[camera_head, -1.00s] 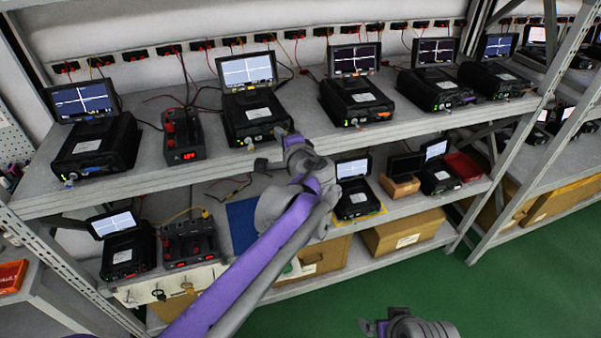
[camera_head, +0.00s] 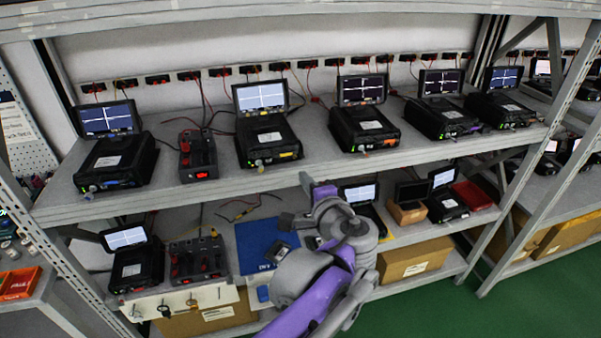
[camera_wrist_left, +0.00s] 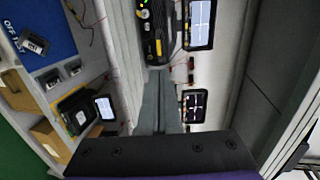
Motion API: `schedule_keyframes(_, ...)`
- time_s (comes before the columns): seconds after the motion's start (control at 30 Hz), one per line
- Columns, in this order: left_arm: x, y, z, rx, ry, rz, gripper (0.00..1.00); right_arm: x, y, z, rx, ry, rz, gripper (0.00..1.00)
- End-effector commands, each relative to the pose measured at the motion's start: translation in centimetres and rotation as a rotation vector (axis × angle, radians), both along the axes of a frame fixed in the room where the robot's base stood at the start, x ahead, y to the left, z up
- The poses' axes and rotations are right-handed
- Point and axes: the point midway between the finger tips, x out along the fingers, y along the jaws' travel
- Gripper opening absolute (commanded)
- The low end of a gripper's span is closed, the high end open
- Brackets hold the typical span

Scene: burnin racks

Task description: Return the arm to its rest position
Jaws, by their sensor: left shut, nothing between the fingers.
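My left arm rises from the bottom middle of the head view, in front of the shelf rack. My left gripper (camera_head: 289,221) is at the front of the rack, near the upper shelf's front edge and above the blue mat. Its shut fingers (camera_wrist_left: 160,104) show in the wrist view with nothing between them. They are apart from the black tester with a yellow label (camera_wrist_left: 157,30) ahead of them. Part of the gripper is hidden by the wrist in the head view. My right gripper is out of view.
The upper shelf (camera_head: 225,188) holds several black testers with lit screens and a power unit (camera_head: 198,155). The lower shelf has a blue mat (camera_head: 252,235) with a small dark device (camera_head: 278,252), more testers and a red box (camera_head: 471,195). Green floor (camera_head: 440,318) is clear at right.

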Motion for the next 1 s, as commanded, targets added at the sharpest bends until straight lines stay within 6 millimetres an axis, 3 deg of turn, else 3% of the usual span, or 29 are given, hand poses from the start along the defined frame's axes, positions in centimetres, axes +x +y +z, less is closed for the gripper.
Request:
schedule_keyframes(0.2,-0.8,0.5,-0.3,-0.015,0.011,0.011,0.0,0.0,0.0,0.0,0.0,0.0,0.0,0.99)
schedule_keyframes(0.27,-1.2,1.9,-1.1,-0.046,0.035,0.035,0.0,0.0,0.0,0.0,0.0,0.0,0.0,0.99)
schedule_keyframes(0.37,-3.1,5.8,-3.7,-0.148,0.107,0.107,0.0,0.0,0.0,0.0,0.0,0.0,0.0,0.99)
schedule_keyframes(0.5,-8.6,12.5,-9.7,-0.402,0.245,0.268,0.0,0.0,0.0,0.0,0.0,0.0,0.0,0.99)
schedule_keyframes(0.63,-15.2,16.3,-15.5,-0.695,0.348,0.426,0.0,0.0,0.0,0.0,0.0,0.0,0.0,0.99)
schedule_keyframes(0.8,-22.3,17.2,-21.1,-1.055,0.413,0.585,0.0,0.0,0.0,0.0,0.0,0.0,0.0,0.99)
schedule_keyframes(1.0,-25.9,16.3,-23.9,-1.305,0.426,0.668,0.0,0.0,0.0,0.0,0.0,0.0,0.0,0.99)
